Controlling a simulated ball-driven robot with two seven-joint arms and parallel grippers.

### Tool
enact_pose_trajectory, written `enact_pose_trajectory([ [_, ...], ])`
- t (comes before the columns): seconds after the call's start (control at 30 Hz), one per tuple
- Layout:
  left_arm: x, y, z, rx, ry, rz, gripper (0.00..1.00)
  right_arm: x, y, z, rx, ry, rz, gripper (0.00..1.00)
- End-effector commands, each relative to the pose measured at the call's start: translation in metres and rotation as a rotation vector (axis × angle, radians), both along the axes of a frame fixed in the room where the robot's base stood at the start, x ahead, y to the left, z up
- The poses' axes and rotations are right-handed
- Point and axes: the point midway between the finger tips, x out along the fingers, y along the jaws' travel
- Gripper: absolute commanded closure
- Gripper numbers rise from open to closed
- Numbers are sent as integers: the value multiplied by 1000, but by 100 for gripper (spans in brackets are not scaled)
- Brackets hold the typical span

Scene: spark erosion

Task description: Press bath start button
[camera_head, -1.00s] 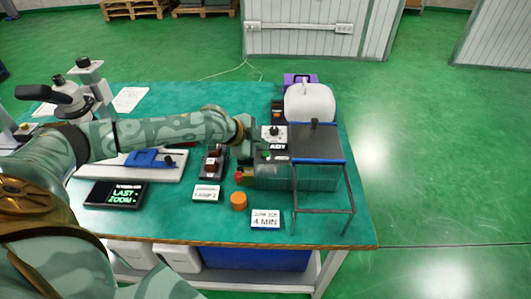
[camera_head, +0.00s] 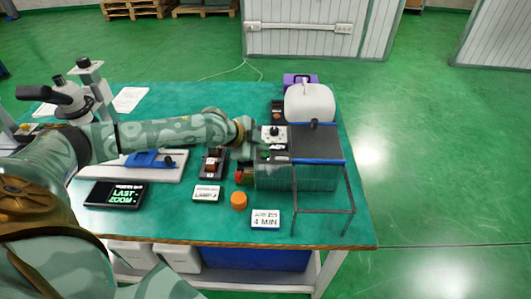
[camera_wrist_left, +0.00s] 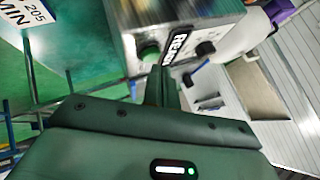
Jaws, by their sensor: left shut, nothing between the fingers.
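The bath start button is a green round button (camera_wrist_left: 149,52) on the grey control box, beside a label of which only part is readable. In the head view the left gripper (camera_head: 258,151) reaches in over the bath's left end and hides part of the box front. My right gripper is out of view.
A metal frame (camera_head: 322,211) juts out in front. A white canister (camera_head: 310,102) stands behind.

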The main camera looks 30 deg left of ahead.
Motion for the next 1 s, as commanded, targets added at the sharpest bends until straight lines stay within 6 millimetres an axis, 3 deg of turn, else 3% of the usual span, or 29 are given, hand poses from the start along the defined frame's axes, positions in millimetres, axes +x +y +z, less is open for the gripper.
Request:
enact_pose_trajectory([
  [1.0, 0, 0, -9, 1, 0, -1, 100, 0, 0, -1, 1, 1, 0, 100],
])
